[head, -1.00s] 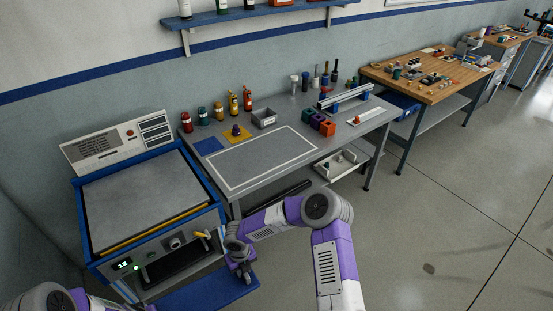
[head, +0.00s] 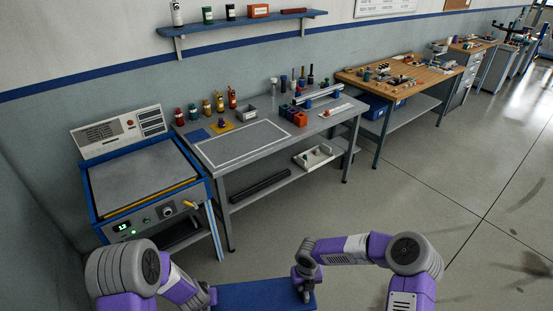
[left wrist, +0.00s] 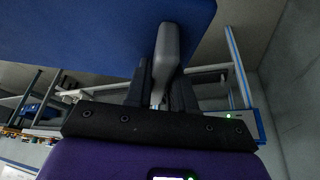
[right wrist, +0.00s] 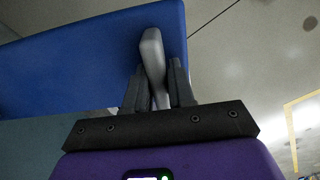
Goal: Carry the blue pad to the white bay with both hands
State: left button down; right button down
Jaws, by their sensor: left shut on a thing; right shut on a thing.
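The blue pad (head: 258,296) is held at the bottom middle of the head view, in front of the bench. My left gripper (head: 212,296) is at its left end and my right gripper (head: 305,291) at its right end. In the left wrist view the fingers (left wrist: 160,88) are shut around a grey handle (left wrist: 168,45) on the pad (left wrist: 90,30). In the right wrist view the fingers (right wrist: 158,88) are shut around another grey handle (right wrist: 152,48) on the pad (right wrist: 90,60). The white bay (head: 242,146) is a white-outlined, empty rectangle on the grey bench.
The blue-framed machine (head: 150,190) stands left of the bench, with a yellow-handled lever (head: 191,204). Bottles (head: 206,108), a grey bin (head: 246,113) and coloured blocks (head: 293,114) line the bench's back. A white tray (head: 313,157) is on its lower shelf. Open floor lies at right.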

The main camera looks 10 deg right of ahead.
aim_at(244, 140)
jog(key=z, duration=1.05)
jog(key=i, duration=1.55)
jog(key=u, duration=1.2)
jog(key=i, duration=0.35)
jog(key=u, duration=0.35)
